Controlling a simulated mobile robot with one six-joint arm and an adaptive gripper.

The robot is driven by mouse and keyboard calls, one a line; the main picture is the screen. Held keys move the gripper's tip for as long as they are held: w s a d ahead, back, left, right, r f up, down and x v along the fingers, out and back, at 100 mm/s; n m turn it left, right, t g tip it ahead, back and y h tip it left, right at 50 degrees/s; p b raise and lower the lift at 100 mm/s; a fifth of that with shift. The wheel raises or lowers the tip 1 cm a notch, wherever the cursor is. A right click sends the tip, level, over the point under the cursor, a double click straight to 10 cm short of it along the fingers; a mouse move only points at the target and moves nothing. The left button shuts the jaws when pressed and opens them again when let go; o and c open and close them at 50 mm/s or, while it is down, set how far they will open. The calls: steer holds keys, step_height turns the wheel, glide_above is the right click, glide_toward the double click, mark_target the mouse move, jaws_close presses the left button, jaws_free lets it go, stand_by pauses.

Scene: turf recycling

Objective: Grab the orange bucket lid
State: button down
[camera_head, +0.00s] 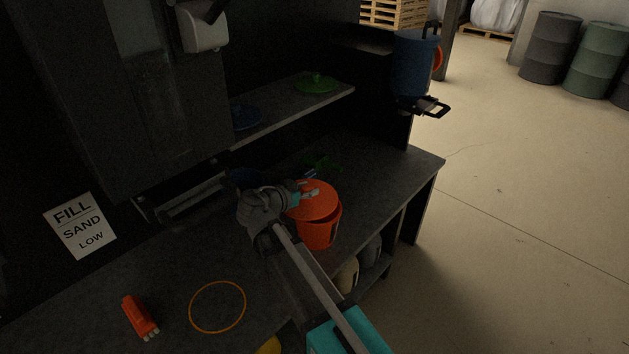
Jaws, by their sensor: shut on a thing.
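The orange bucket lid (318,198) is at the top of the orange bucket (320,235), which stands on the dark workbench. The lid looks slightly tilted over the bucket's rim; I cannot tell whether it is seated or lifted. My gripper (309,194) reaches in from the left over the lid and is shut on its top, at the middle, where the handle would be. The fingertips partly hide the handle. My arm covers the bucket's left side.
The workbench (395,175) holds an orange ring (218,307) and a red-orange block (140,317) at the front left. A shelf above bears a green lid (316,84) and a blue lid (245,117). Open floor lies right.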

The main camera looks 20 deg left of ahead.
mark_target(299, 211)
steer(key=s+r, duration=0.1)
steer(key=s, duration=0.1)
steer(key=s+p, duration=0.1)
steer(key=s, duration=0.1)
steer(key=s+r+p, duration=0.1)
steer(key=s, duration=0.1)
steer(key=shift+r, duration=0.3)
